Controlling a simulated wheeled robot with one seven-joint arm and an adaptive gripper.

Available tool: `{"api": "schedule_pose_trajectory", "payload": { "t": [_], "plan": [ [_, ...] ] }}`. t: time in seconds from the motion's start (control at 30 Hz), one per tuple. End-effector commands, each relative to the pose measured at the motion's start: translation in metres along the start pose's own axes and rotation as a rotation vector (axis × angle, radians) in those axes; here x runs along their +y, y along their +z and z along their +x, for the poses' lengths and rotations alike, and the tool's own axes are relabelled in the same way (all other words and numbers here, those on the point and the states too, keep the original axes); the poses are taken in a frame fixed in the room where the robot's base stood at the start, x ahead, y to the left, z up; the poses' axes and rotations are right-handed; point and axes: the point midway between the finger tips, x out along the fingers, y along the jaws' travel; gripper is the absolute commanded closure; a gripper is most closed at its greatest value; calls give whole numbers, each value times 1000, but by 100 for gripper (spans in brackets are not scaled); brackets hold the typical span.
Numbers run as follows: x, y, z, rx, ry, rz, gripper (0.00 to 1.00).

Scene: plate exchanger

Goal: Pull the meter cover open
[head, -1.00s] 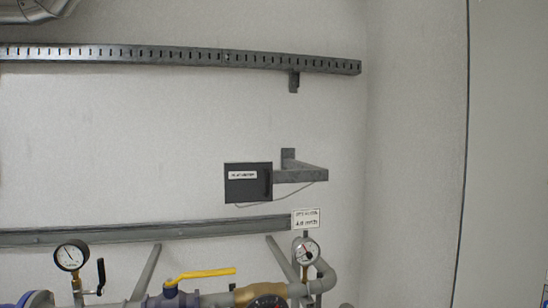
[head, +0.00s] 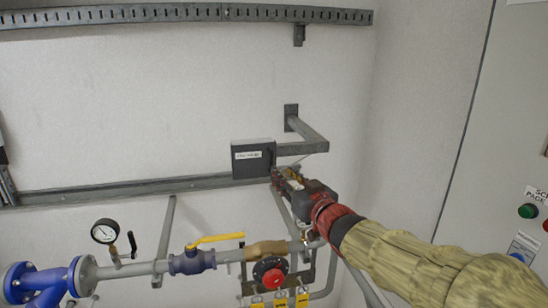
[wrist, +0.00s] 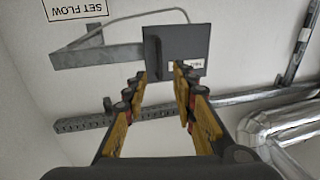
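The meter cover is the front of a small dark grey box (head: 252,165) with a white label, on the wall bracket in the head view; it looks shut. In the wrist view, which is upside down, the box (wrist: 190,40) fills the top middle, with a dark upright handle (wrist: 152,52) near its left edge. My gripper (head: 277,176) is at the box's lower right edge in the head view. In the wrist view my gripper (wrist: 160,72) is open, its fingers either side of a gap facing the handle. I see no clear contact.
A grey bracket (head: 312,146) holds the box from the right. A wall rail (head: 120,188) runs just below it.

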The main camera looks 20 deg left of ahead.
Motion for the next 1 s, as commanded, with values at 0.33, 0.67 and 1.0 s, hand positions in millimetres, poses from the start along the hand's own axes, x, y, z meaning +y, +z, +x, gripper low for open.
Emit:
{"api": "schedule_pose_trajectory", "payload": {
  "t": [0.33, 0.67, 1.0],
  "plan": [
    [0, 1, 48, -3, 1, 0, 73],
    [0, 1, 72, -2, 2, 0, 73],
    [1, 1, 72, -2, 2, -1, 78]
  ]
}}
